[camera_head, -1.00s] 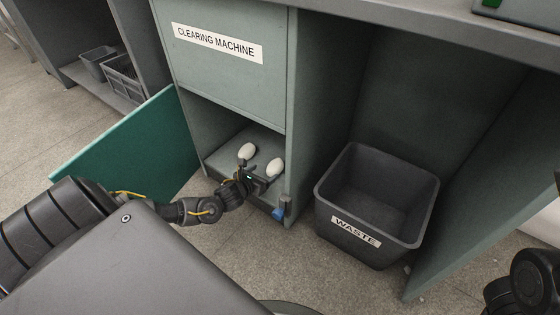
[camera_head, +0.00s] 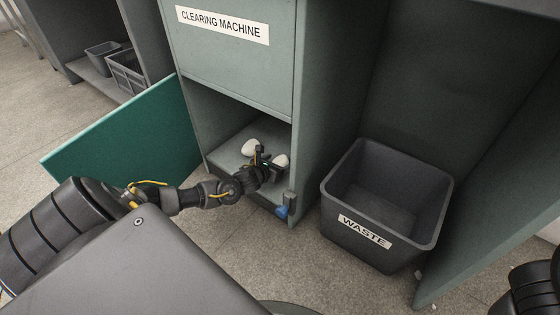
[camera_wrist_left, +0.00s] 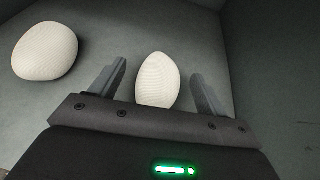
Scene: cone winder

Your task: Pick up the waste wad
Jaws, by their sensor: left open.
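Two white, rounded wads lie on the floor of the open lower compartment of the clearing machine (camera_head: 228,60). The left wad (camera_head: 250,147) is the larger in the left wrist view (camera_wrist_left: 45,50), off to the left of the jaws. The right wad (camera_head: 281,161) is partly hidden by my left gripper (camera_head: 270,159). In the left wrist view this right wad (camera_wrist_left: 157,80) sits between the two open fingers, with a gap on each side. Its near end is hidden by the gripper body. My right gripper is not in view; only a dark part of my right arm shows at bottom right.
A dark bin labelled WASTE (camera_head: 365,232) stands open and empty on the floor right of the machine. The green door (camera_head: 130,135) is swung open at left. A blue item (camera_head: 281,211) is at the compartment's lower front corner. Grey crates (camera_head: 125,70) are at the back left.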

